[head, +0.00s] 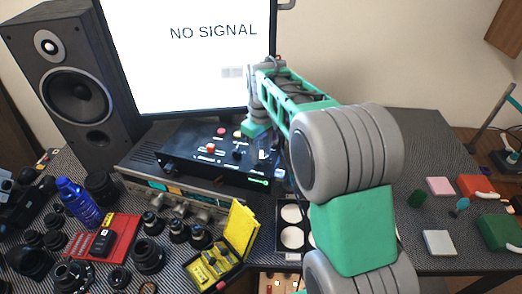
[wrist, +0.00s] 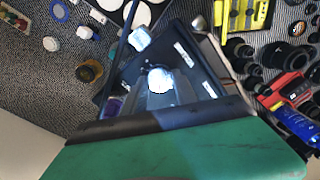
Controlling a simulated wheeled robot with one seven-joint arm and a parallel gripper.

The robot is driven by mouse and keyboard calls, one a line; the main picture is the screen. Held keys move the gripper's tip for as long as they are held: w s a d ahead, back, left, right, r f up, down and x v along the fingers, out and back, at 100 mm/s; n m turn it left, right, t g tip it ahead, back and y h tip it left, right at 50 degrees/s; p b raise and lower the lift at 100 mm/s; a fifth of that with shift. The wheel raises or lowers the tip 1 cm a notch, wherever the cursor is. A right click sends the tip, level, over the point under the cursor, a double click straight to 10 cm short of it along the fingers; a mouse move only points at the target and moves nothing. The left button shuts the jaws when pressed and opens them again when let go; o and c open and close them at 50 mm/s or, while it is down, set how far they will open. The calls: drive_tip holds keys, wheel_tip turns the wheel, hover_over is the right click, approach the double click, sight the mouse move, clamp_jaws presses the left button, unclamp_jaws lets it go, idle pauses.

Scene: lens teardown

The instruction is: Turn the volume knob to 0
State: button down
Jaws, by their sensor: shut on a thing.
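The black control box (head: 190,165) lies on top of a silver receiver and carries red and dark controls and a small green light. My gripper (head: 263,151) reaches down to the right end of its top face. It is shut on what looks like the volume knob, which is mostly hidden behind the fingers in the head view. In the wrist view the box (wrist: 205,62) lies below my green gripper housing, with a bright, pale round spot (wrist: 160,80) near the middle. I cannot read the knob's setting.
A monitor (head: 180,60) showing "NO SIGNAL" stands close behind the box. A speaker (head: 75,80) stands at the left. The silver receiver (head: 135,187) is underneath. Lens parts, a blue bottle (head: 78,202) and a yellow case (head: 240,235) crowd the front left.

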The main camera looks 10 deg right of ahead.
sight(261, 154)
drive_tip(key=n, duration=0.4)
drive_tip(key=shift+r, duration=0.1)
drive_tip(key=shift+n+p, duration=0.3)
drive_tip(key=shift+n, duration=1.8)
drive_tip(key=c, duration=1)
unclamp_jaws()
drive_tip(key=shift+o, duration=0.2)
wheel_tip(261, 154, up, 7)
drive_tip(key=shift+r+b, duration=0.1)
drive_tip(key=shift+b, duration=0.35)
drive_tip(key=shift+r, duration=0.25)
